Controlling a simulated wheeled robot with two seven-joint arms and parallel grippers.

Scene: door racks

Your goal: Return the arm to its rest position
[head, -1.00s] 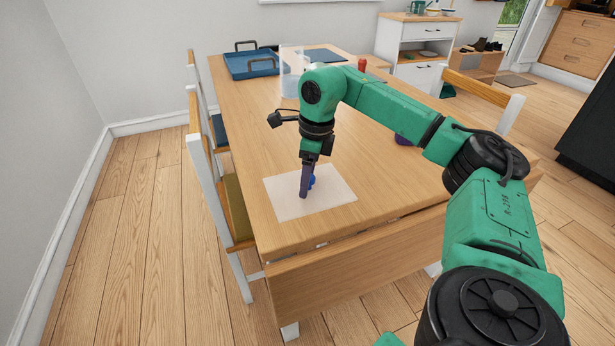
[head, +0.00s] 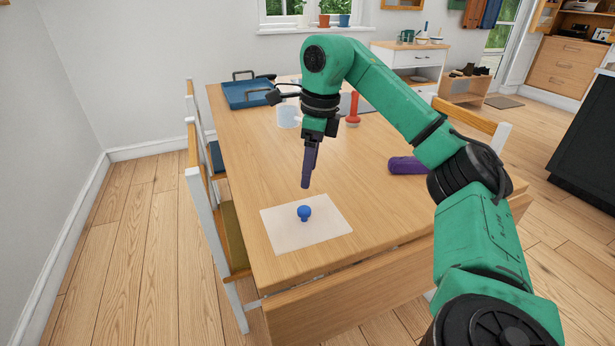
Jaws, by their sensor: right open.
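My right gripper (head: 306,185), with purple fingers, points down above the wooden table (head: 370,205). It is open and empty, clear of the things below. A small blue knob-shaped object (head: 304,213) stands on a pale sheet (head: 325,235) near the table's front edge. The gripper hangs above and behind the blue object, apart from it. My right arm reaches in from the lower right, its elbow raised. My left gripper is not in view.
A blue tray (head: 248,93), a pale mug (head: 287,116) and a red object (head: 352,108) stand toward the back. A purple roll (head: 407,165) lies at the right. Chairs (head: 208,215) line the left side. The table's middle left is clear.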

